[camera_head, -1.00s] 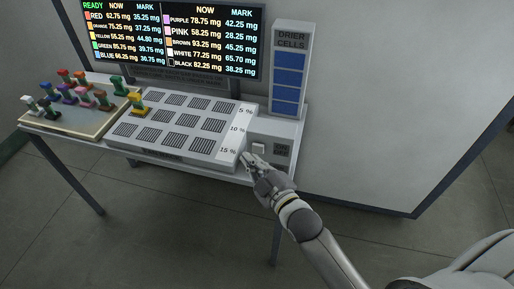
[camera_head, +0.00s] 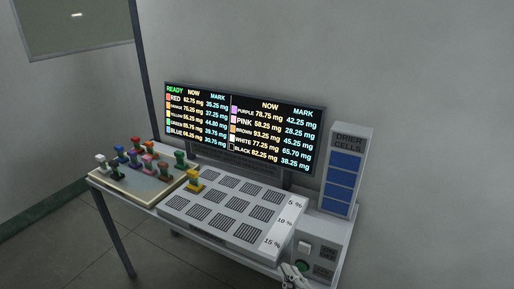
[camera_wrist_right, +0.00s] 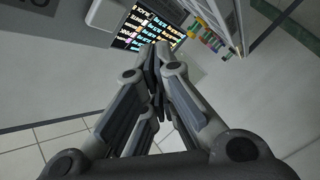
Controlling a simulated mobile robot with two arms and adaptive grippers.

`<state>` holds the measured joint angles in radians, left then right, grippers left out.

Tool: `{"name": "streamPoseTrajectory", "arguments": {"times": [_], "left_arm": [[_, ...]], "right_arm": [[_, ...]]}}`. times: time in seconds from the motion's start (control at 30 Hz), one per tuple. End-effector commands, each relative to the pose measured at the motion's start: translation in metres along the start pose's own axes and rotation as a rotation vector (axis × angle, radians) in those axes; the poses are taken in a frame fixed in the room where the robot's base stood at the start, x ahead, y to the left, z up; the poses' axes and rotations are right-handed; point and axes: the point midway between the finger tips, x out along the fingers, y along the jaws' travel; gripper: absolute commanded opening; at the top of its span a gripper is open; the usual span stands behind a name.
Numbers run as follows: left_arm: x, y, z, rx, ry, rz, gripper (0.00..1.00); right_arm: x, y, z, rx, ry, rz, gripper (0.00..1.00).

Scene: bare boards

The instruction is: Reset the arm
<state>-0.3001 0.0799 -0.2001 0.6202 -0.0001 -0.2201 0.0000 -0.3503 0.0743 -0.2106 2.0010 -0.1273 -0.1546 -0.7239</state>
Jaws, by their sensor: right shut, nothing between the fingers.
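My right gripper (camera_head: 292,276) shows at the bottom edge of the head view, just in front of the table's right end, by the small control box. Only its tip shows there. In the right wrist view the right gripper (camera_wrist_right: 157,60) has its fingers together with nothing between them. My left gripper is in neither view.
A grey panel with dark grilles (camera_head: 213,222) and percent labels lies on the table. Left of it a board (camera_head: 140,189) holds several coloured pieces. A lit screen (camera_head: 245,128) and a drier cells rack (camera_head: 341,172) stand behind.

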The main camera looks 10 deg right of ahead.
Motion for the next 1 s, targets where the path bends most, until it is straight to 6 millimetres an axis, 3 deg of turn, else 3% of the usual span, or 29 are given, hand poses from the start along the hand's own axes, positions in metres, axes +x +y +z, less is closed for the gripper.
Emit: {"name": "streamPoseTrajectory", "arguments": {"times": [0.17,0.27,0.47,0.57,0.7,0.83,1.0], "left_arm": [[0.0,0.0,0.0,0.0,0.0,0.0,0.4],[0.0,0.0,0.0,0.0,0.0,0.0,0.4],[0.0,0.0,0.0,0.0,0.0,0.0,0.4],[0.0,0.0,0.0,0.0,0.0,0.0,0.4],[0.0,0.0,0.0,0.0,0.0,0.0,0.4],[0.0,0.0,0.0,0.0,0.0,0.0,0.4],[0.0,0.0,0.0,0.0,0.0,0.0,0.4]], "right_arm": [[0.0,-0.057,0.052,0.078,-0.103,-0.108,0.0],[-0.011,-0.112,0.101,0.159,-0.211,-0.203,0.0],[-0.065,-0.217,0.2,0.327,-0.466,-0.371,0.0],[-0.107,-0.264,0.244,0.404,-0.608,-0.439,0.0],[-0.181,-0.321,0.299,0.508,-0.82,-0.513,0.0],[-0.257,-0.359,0.337,0.589,-1.017,-0.558,0.0],[-0.338,-0.386,0.364,0.655,-1.216,-0.581,0.0]]}}
